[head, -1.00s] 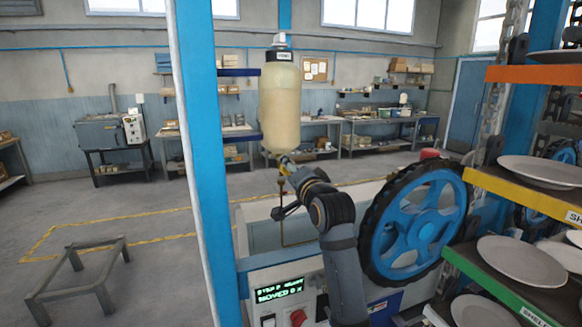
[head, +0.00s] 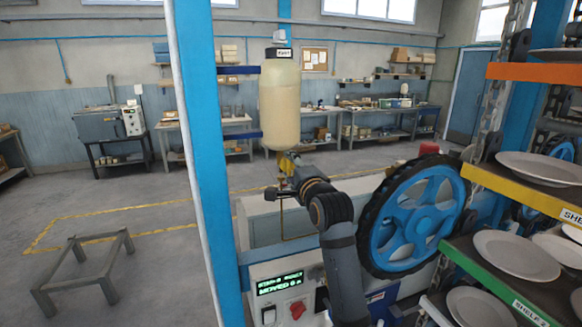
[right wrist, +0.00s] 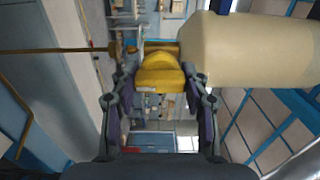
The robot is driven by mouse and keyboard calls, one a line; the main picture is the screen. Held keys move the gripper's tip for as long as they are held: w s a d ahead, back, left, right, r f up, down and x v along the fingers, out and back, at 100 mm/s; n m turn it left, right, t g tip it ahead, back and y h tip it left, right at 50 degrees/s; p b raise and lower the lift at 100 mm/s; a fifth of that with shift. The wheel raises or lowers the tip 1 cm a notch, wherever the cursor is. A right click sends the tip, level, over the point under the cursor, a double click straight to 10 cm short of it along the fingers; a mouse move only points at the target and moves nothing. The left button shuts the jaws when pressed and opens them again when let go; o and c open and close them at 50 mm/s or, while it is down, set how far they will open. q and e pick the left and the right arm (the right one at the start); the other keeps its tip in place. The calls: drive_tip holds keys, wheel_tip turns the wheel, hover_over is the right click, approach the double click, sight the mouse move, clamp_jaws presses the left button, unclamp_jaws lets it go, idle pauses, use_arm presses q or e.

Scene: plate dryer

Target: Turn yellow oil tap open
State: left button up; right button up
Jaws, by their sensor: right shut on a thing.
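The yellow oil tap (head: 288,161) sits under the cream oil tank (head: 279,105), which hangs beside the blue post. In the right wrist view the yellow tap handle (right wrist: 160,76) lies between the two fingers, with the tank (right wrist: 255,55) at the upper right. My right gripper (head: 285,172) is at the tap from below, shut on its yellow handle. It also shows in the right wrist view (right wrist: 160,85). The arm partly hides the tap in the head view, and I cannot tell how far it is turned. My left gripper is not in view.
A blue spoked wheel (head: 418,217) stands right of my right arm. A control panel (head: 280,287) with a lit display is below. Shelves with plates (head: 515,257) fill the right side. The blue post (head: 205,150) stands left of the tank. A thin pipe (head: 281,218) runs below the tap.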

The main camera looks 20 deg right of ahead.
idle(0.4)
drive_tip(key=o, duration=1.2)
drive_tip(key=shift+c, duration=0.2)
drive_tip(key=s, duration=1.2)
drive_tip(key=shift+d, duration=0.2)
